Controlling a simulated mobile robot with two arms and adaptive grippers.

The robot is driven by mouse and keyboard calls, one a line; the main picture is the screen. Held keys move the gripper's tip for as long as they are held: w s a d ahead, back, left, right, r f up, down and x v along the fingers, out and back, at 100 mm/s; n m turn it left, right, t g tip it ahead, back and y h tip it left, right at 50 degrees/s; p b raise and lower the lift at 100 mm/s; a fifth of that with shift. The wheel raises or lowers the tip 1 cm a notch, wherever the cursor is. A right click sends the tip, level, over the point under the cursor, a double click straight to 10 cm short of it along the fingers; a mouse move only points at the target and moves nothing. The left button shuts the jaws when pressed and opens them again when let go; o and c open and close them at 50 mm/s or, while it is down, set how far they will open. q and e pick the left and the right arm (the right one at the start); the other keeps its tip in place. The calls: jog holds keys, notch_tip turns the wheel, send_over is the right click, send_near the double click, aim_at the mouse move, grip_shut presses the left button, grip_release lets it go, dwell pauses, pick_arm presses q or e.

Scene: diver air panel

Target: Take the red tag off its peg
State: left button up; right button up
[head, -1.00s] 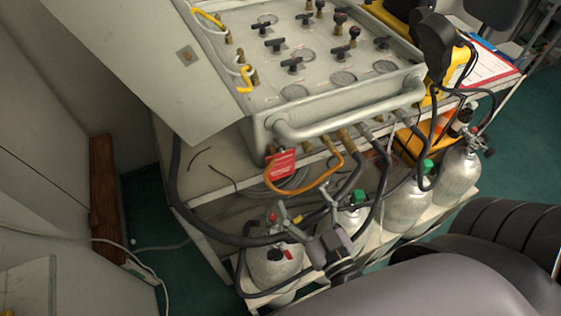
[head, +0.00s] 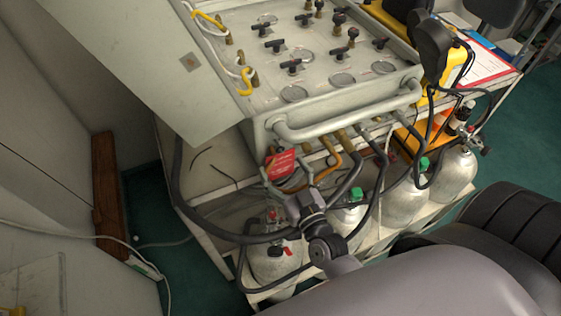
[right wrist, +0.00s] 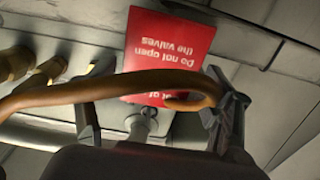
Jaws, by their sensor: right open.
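The red tag (head: 281,163) hangs at the front left corner of the air panel (head: 330,105), below its front rail. In the right wrist view the tag (right wrist: 168,45) shows upside-down white text, "Do not open the valves". A pale metal peg (right wrist: 140,124) shows at the tag's lower edge; how the tag sits on it is hidden. My right gripper (head: 285,178) is open, its fingertips near the tag's lower part. In the wrist view one finger is on each side, and an orange-brown hose crosses in front of the tag's lower part. My left gripper is not in view.
The orange-brown hose (right wrist: 60,92) runs across the space between my right fingers. Dark hoses and brass fittings hang to the right of the tag. Several grey cylinders (head: 402,205) stand on the low shelf beneath. An open panel lid (head: 165,60) is at the left.

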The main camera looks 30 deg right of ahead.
jog(key=shift+w+d, duration=0.1)
jog(key=shift+w, duration=1)
jog(key=c, duration=0.7)
jog(key=shift+r, duration=0.1)
jog(key=shift+c, duration=0.2)
jog(key=shift+r, duration=0.15)
jog(key=s+a+b, duration=0.1)
jog(key=s+b, duration=0.2)
jog(key=s, duration=1.5)
